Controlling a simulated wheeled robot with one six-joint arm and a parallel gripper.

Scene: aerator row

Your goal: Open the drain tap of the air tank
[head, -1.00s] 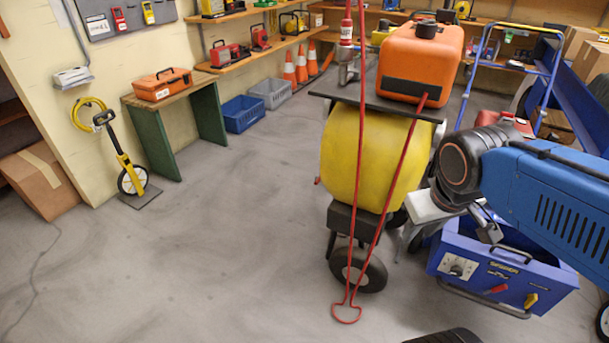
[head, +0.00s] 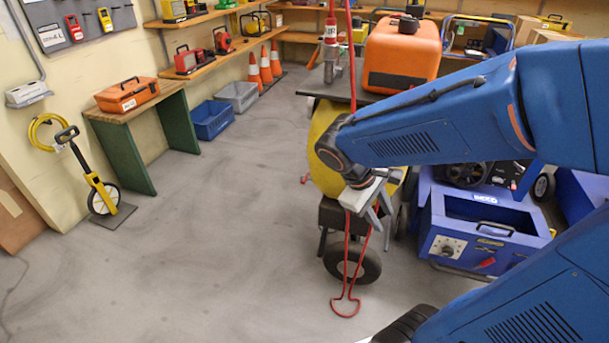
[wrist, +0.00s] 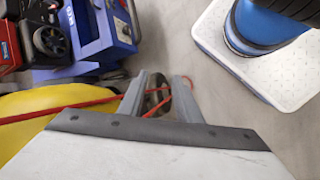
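The air tank (head: 324,160) is a yellow drum on a wheeled frame, under a dark top plate. My arm and gripper cover much of it in the head view. A small red part (head: 305,179) sticks out low on its left side; it is too small to tell whether it is the drain tap or how it is turned. My gripper (head: 371,222) is in front of the tank's right part, pointing down. In the wrist view its two fingers (wrist: 161,77) stand apart with nothing held between them. The tank's yellow side (wrist: 35,108) shows at the left there.
Long red rods (head: 346,270) run down to a floor loop and cross behind my gripper. An orange canister (head: 400,55) sits on the plate. A blue machine (head: 480,235) stands close on the right. The floor (head: 220,240) to the left is open.

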